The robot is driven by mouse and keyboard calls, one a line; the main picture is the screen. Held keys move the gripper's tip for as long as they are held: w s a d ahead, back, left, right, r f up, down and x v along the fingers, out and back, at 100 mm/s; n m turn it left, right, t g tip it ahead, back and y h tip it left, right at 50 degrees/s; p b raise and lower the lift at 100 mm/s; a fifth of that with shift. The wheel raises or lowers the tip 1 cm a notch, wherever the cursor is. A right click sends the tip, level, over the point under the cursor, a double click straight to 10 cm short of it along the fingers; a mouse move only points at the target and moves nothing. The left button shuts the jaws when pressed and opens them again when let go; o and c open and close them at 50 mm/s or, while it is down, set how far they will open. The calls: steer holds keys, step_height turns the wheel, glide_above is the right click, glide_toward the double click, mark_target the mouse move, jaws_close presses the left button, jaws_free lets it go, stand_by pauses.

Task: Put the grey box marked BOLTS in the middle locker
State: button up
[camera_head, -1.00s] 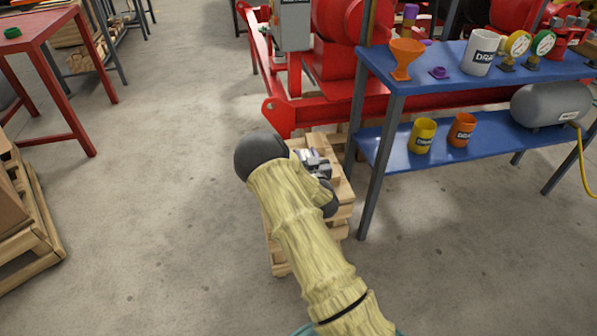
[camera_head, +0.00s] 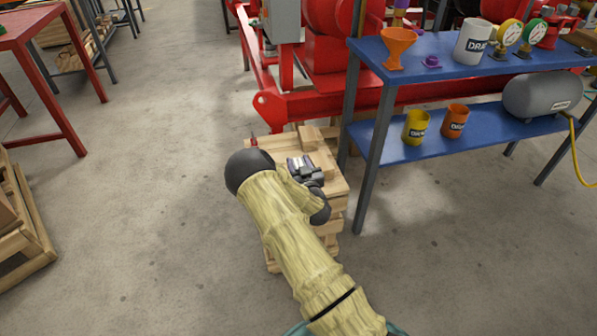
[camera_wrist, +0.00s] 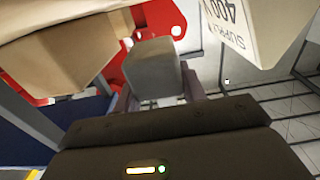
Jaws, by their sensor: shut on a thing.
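A plain grey box (camera_wrist: 153,68) sits between the fingers of my gripper (camera_wrist: 155,98) in the wrist view. My gripper is shut on it. No BOLTS marking shows on its visible faces. In the head view my gripper (camera_head: 306,170) is over the wooden pallet stack (camera_head: 335,182), and the box is too small or hidden to make out there. I cannot tell the gap between the gripper and the wood. No locker is in view.
A blue two-shelf table (camera_head: 420,78) with cups, a funnel, gauges and a grey tank stands to the right. The red pump skid (camera_head: 290,105) is behind the pallets. A red table (camera_head: 35,25) stands at left. Open concrete floor lies between.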

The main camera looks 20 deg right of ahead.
steer(key=shift+f+b, duration=0.45)
steer(key=shift+f, duration=1.2)
steer(key=shift+f, duration=0.15)
steer(key=o, duration=1.1)
steer(key=shift+c, duration=0.2)
steer(key=shift+s, duration=0.2)
steer(key=s+p, duration=0.2)
steer(key=s, duration=0.9)
steer(key=shift+s, duration=0.3)
